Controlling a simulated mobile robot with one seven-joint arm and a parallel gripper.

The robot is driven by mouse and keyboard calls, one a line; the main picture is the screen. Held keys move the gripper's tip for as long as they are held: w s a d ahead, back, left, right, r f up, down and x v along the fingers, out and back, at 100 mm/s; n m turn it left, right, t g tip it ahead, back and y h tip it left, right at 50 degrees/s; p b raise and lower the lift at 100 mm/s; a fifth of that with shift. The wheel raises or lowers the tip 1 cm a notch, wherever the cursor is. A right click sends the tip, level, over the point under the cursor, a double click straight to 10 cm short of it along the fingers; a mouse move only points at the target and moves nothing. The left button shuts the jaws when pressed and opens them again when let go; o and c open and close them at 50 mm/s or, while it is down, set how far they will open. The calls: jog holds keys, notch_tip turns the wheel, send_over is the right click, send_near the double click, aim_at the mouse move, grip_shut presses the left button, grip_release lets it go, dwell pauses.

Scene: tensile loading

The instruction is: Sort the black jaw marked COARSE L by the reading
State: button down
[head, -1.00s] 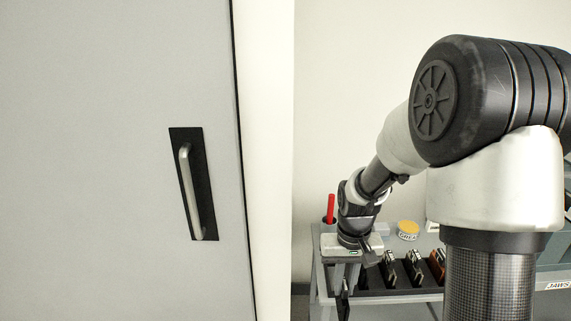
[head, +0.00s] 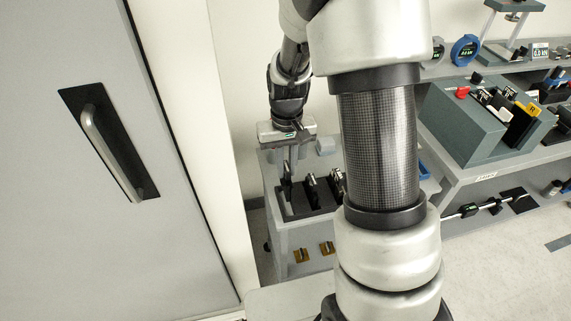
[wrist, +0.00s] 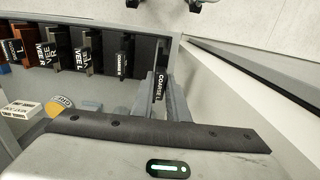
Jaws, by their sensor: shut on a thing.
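The black jaw marked COARSE L (wrist: 161,86) stands upright between my gripper's fingers in the wrist view, its white lettering legible. My gripper (wrist: 164,98) is shut on it. In the head view my gripper (head: 287,168) points down at the left end of the black jaw rack (head: 318,209). I cannot tell whether the jaw still touches its slot. Beside it in the rack stands a jaw marked COARSE R (wrist: 123,58), with jaws marked VEE farther left in the wrist view.
The rack sits on a grey cart (head: 284,235) against the wall. A grey door (head: 60,200) with a bar handle stands at the left. My arm hides part of the cart.

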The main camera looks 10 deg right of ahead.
aim_at(286, 186)
jog(key=shift+w+r, duration=0.15)
jog(key=shift+f+b, duration=1.5)
jog(key=shift+f, duration=0.45)
jog(key=shift+f+b, duration=1.5)
jog(key=shift+f, duration=0.4)
jog(key=c, duration=1.6)
grip_release()
jog(key=shift+s, duration=0.2)
jog(key=shift+c, duration=0.2)
jog(key=shift+f, duration=0.1)
notch_tip(286, 186, up, 18)
jog(key=shift+f+p, duration=0.2)
jog(key=shift+p, duration=0.8)
